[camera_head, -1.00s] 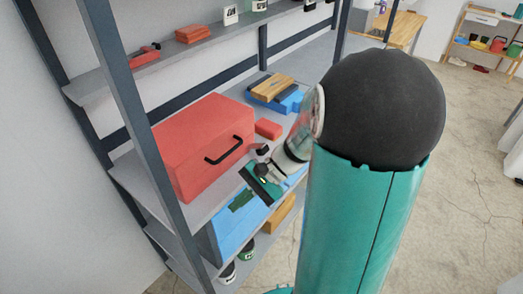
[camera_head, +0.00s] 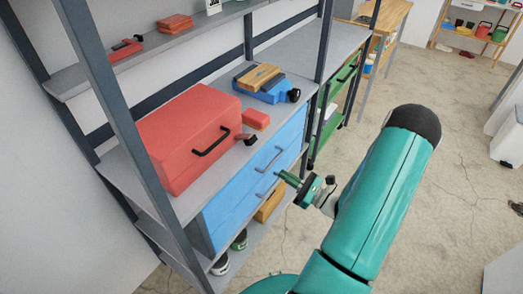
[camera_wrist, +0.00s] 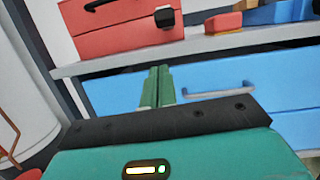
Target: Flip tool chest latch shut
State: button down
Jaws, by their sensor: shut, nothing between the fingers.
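The red tool chest (camera_head: 185,125) sits on the upper shelf board, with a black handle (camera_head: 211,144) on its front. A small dark piece (camera_head: 247,139), which looks like the latch, juts out by the chest's right front; it also shows as a black block in the wrist view (camera_wrist: 164,17). Whether it is fully shut cannot be told. My gripper (camera_head: 281,175) is shut and empty, in front of the blue drawers, below and to the right of the chest. In the wrist view its green fingers (camera_wrist: 157,86) are together, apart from the chest.
Blue drawers (camera_head: 250,180) with grey handles are under the chest. A small red block (camera_head: 256,119) lies right of the chest, and a blue case (camera_head: 268,91) with a wooden piece (camera_head: 259,77) lies behind it. A grey shelf post (camera_head: 115,130) stands at left. Open floor is at right.

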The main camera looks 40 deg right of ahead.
jog(key=shift+s+d+f+m+t+h, duration=0.3)
jog(key=shift+d+f+m+h, duration=0.15)
jog(key=shift+d+m+h, duration=0.2)
jog(key=shift+w, duration=0.1)
send_near(245, 139)
notch_tip(245, 139, down, 5)
jog(key=w, duration=0.3)
jog(key=shift+w+r, duration=0.3)
jog(key=shift+r, duration=0.4)
jog(key=shift+w+r, duration=0.3)
jog(key=shift+r, duration=0.35)
jog(key=shift+w+r, duration=0.3)
jog(key=shift+r, duration=0.4)
jog(key=shift+r, duration=0.1)
